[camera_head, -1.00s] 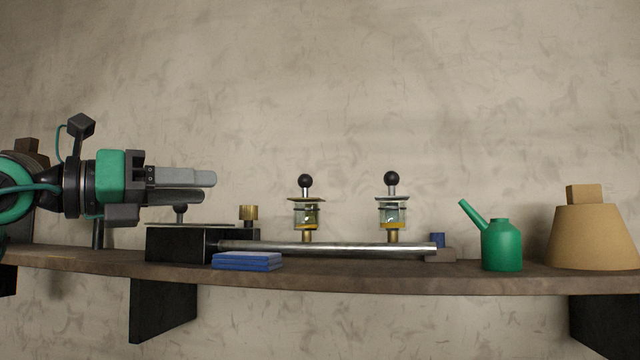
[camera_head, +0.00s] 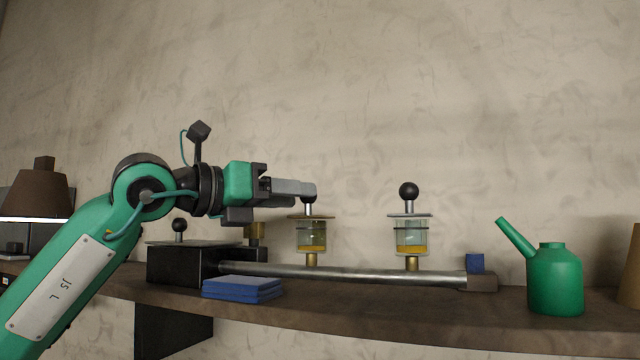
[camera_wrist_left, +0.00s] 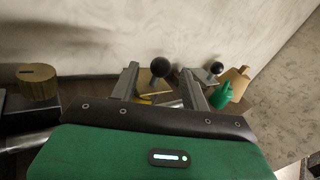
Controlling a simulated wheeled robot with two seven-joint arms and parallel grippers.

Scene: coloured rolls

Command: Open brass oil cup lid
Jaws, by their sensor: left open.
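The left oil cup (camera_head: 312,240) is a glass jar with yellow oil, standing on the metal pipe. It has a flat brass lid (camera_head: 318,217) with a black ball knob (camera_head: 310,198), partly hidden behind my fingertips. My left gripper (camera_head: 305,192) is open and level at the knob's height. In the left wrist view the knob (camera_wrist_left: 160,67) sits between the two finger tips, with the brass lid (camera_wrist_left: 147,80) beneath. The lid lies flat on the cup. Contact with the knob cannot be told. My right gripper is not in view.
A second oil cup (camera_head: 411,240) with a grey lid (camera_head: 411,215) and black knob stands to the right. A black block (camera_head: 180,264), blue pads (camera_head: 242,288) and a green oil can (camera_head: 556,282) are on the shelf (camera_head: 400,315). The wall is close behind.

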